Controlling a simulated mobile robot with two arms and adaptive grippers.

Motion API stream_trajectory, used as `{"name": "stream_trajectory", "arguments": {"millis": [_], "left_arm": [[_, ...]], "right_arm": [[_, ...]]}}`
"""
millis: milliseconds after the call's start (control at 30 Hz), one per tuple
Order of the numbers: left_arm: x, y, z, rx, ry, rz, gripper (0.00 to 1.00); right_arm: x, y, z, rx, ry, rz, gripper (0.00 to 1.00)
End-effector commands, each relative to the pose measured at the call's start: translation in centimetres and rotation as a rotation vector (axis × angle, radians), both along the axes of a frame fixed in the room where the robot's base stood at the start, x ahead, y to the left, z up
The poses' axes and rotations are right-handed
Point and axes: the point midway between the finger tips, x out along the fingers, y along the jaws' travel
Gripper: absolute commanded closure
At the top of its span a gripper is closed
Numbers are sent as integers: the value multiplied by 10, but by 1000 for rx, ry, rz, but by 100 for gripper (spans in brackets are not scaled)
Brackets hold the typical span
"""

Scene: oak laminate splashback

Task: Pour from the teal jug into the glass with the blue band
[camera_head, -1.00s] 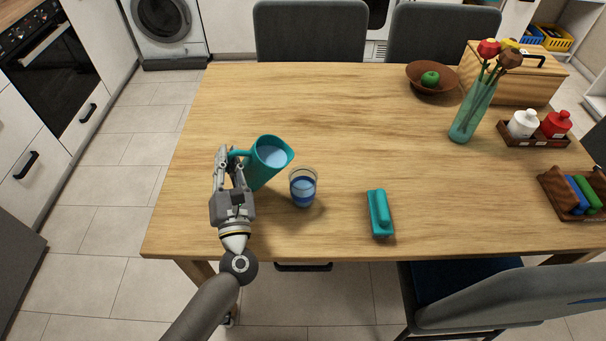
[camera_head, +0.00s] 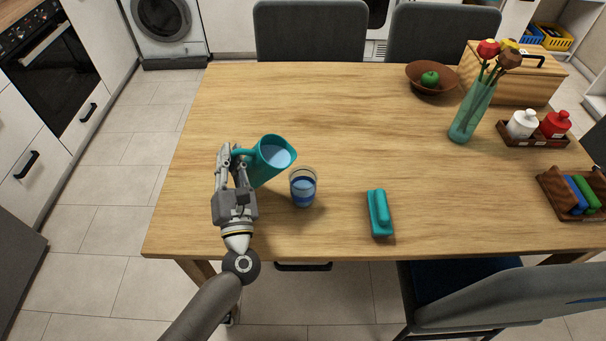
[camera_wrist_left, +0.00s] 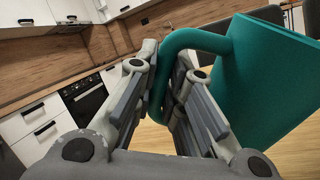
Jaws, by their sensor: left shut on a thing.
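The teal jug (camera_head: 264,171) is in the head view, left of the middle of the table, with pale blue liquid showing at its mouth. It tilts a little to the right, towards the glass. My left gripper (camera_head: 231,158) is shut on the jug's handle, which shows between its fingers in the left wrist view (camera_wrist_left: 172,75). The glass with the blue band (camera_head: 303,188) stands upright on the table, just right of the jug, with liquid in it. I cannot tell whether the jug's base touches the table. My right gripper is not in view.
A teal vase with flowers (camera_head: 468,117), a brown bowl with a green fruit (camera_head: 417,79) and a tray with white and red bottles (camera_head: 534,141) stand farther off. The table's middle is clear.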

Motion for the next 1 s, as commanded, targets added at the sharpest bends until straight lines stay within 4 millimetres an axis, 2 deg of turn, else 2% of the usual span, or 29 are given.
{"name": "stream_trajectory", "arguments": {"millis": [1000], "left_arm": [[-1,-5,12,66,-28,7,100]], "right_arm": [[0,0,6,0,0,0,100]]}}
